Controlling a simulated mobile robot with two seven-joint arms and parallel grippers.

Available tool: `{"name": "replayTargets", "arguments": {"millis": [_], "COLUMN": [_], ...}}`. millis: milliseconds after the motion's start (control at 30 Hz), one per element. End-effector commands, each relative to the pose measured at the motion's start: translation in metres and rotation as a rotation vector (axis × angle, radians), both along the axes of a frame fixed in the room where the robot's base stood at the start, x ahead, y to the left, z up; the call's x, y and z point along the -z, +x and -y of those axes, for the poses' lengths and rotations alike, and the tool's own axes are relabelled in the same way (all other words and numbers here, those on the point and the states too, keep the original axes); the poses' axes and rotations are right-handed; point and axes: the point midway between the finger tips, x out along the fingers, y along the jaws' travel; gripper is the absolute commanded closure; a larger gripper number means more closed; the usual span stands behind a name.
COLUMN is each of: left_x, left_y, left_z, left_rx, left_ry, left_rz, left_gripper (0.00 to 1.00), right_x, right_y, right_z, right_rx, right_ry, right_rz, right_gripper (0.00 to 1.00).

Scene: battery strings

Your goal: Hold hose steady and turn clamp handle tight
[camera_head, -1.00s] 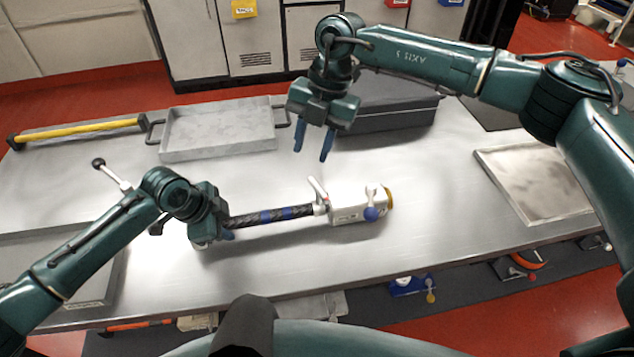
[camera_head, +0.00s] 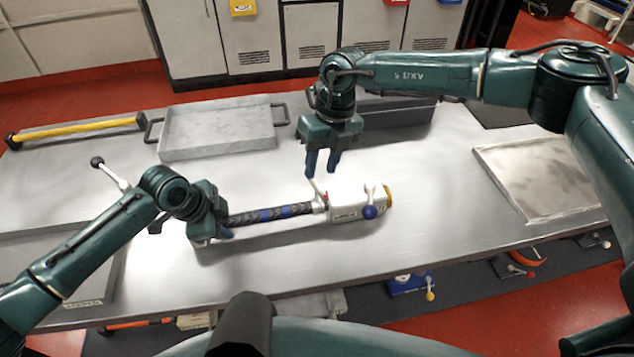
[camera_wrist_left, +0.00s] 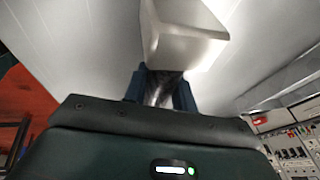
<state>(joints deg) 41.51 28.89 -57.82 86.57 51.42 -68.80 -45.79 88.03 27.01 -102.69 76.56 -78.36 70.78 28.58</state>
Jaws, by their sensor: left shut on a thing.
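A dark braided hose (camera_head: 262,215) with blue bands lies across the middle of the table. Its right end meets a white block-like fitting (camera_head: 345,205) with a blue knob (camera_head: 370,212). A small pale clamp handle (camera_head: 313,187) with a reddish spot at its base stands up at the joint. My left gripper (camera_head: 226,234) is shut on the hose near its left end; in the left wrist view its blue fingers (camera_wrist_left: 160,90) flank the dark hose below a pale block. My right gripper (camera_head: 321,165) points down just above the handle, its two blue fingers slightly apart. Whether it touches the handle cannot be told.
A grey metal tray (camera_head: 218,153) with handles stands at the back left, beside a yellow bar (camera_head: 80,130). A dark box (camera_head: 400,118) stands behind my right gripper. A shallow tray (camera_head: 515,185) lies at the right. The front middle of the table is clear.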

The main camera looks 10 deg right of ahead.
Motion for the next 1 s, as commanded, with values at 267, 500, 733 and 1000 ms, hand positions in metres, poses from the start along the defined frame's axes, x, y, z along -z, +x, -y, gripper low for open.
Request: {"name": "replayTargets", "arguments": {"millis": [267,500,733,1000], "left_x": [0.007,0.007,0.007,0.007], "left_y": [-0.005,-0.005,-0.005,-0.005], "left_z": [-0.001,-0.001,-0.001,-0.001], "left_rx": [0.003,0.003,0.003,0.003], "left_ry": [0.009,0.009,0.009,0.009], "left_rz": [-0.015,-0.015,-0.015,-0.015], "left_gripper": [1.0,1.0,1.0,1.0], "right_x": [0.045,0.056,0.056,0.056], "right_y": [-0.002,-0.003,-0.003,-0.003], "right_z": [-0.009,-0.011,-0.011,-0.01], "right_rx": [0.001,0.001,0.001,0.002], "right_ry": [0.0,0.001,0.001,-0.001], "right_rz": [0.0,0.002,0.002,0.001], "right_gripper": [0.65,0.65,0.67,0.89]}}
